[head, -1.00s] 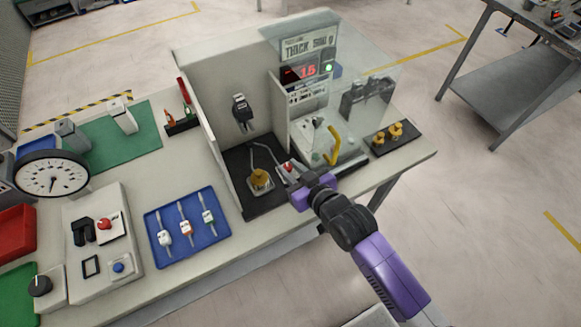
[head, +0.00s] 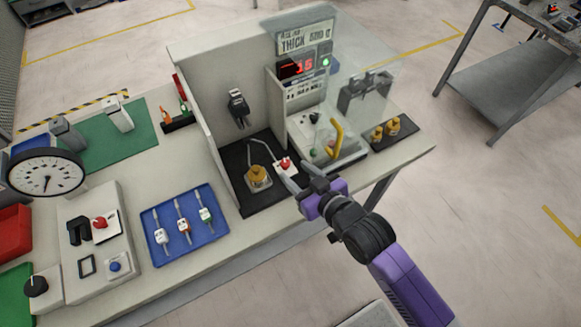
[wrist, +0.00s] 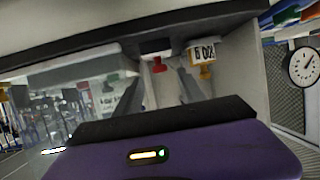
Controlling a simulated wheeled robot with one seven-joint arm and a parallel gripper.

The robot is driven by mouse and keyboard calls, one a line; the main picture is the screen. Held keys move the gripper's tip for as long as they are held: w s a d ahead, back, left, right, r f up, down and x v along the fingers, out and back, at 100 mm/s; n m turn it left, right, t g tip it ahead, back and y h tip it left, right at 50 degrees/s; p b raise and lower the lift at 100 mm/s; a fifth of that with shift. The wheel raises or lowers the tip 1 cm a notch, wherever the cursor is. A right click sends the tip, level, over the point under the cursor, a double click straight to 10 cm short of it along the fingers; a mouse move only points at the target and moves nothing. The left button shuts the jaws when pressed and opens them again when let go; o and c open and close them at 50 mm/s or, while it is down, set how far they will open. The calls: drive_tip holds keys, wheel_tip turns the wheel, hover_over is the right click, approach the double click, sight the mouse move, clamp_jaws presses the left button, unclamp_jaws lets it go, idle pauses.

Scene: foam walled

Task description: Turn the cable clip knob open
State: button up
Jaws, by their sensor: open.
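The cable clip knob is most likely the small red knob (head: 285,163) on a white block on the black mat, beside a brass piece. The red knob also shows in the wrist view (wrist: 157,66), upside down, beside the labelled brass piece (wrist: 205,68). My gripper (head: 298,175) is open and empty, just in front of the knob on the near right side. In the wrist view its two grey fingers (wrist: 159,90) stand on either side of the knob's line. I see no contact with the knob. How far the knob is turned is too small to tell.
The brass piece (head: 258,178) with a bent grey rod stands left of the knob. A beige wall (head: 205,115) rises behind. A clear panel (head: 365,90) and a yellow hook (head: 335,138) are to the right. A blue tray (head: 165,252) with several clips lies left.

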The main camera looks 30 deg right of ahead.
drive_tip(key=v, duration=0.3)
idle(0.4)
